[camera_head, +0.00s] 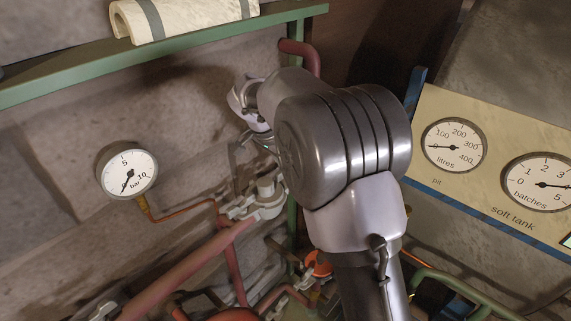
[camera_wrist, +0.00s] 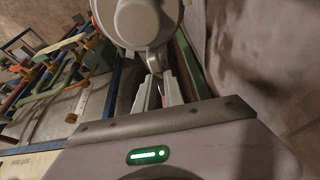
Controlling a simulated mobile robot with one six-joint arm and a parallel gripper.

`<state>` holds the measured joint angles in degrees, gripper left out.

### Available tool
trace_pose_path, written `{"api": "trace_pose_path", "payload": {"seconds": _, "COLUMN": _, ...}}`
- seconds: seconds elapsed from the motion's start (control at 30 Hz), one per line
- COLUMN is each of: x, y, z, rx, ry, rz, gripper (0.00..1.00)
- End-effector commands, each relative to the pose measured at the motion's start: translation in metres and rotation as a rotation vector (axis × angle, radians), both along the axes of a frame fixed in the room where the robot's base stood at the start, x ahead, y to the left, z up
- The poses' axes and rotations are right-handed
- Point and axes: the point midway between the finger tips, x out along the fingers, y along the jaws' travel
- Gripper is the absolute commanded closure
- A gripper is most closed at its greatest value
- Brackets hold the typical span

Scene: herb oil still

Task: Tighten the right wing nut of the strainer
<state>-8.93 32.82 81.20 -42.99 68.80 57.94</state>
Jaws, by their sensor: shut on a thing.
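In the wrist view, my gripper (camera_wrist: 157,88) has its two light grey fingers closed on a small metal piece at the lower edge of a large, rounded grey body, the strainer (camera_wrist: 137,22). I take the piece to be the right wing nut (camera_wrist: 156,61); its wings are mostly hidden between the fingertips. In the head view, a grey metal fitting (camera_head: 266,196) on the pipework, probably the strainer, shows just left of my arm. My arm covers much of that area, and the grip itself cannot be made out there.
A bar gauge (camera_head: 127,172) hangs on the wall at the left. A panel (camera_head: 470,186) with litres and batches dials is at the right. A green shelf (camera_head: 165,57) runs above. Red pipes (camera_head: 185,270) crowd below, and coloured pipework (camera_wrist: 60,65) fills the wrist view's left.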

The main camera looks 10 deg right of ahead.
Motion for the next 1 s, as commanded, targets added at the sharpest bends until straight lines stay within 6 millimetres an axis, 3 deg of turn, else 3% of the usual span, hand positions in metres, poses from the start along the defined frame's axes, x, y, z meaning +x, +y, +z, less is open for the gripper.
{"api": "trace_pose_path", "payload": {"seconds": 0.07, "x": 0.0, "y": 0.0, "z": 0.0, "rx": 0.0, "ry": 0.0, "rz": -0.001, "gripper": 1.0}}
{"api": "trace_pose_path", "payload": {"seconds": 0.1, "x": 0.0, "y": 0.0, "z": 0.0, "rx": 0.0, "ry": 0.0, "rz": -0.001, "gripper": 0.81}}
{"api": "trace_pose_path", "payload": {"seconds": 0.2, "x": 0.0, "y": 0.0, "z": 0.0, "rx": 0.0, "ry": 0.0, "rz": -0.001, "gripper": 0.66}}
{"api": "trace_pose_path", "payload": {"seconds": 0.5, "x": -0.001, "y": 0.001, "z": 0.004, "rx": 0.001, "ry": -0.001, "rz": 0.0, "gripper": 0.66}}
{"api": "trace_pose_path", "payload": {"seconds": 0.8, "x": -0.013, "y": 0.021, "z": 0.06, "rx": 0.001, "ry": -0.001, "rz": 0.002, "gripper": 0.66}}
{"api": "trace_pose_path", "payload": {"seconds": 1.0, "x": -0.016, "y": 0.024, "z": 0.07, "rx": 0.001, "ry": -0.001, "rz": 0.0, "gripper": 0.66}}
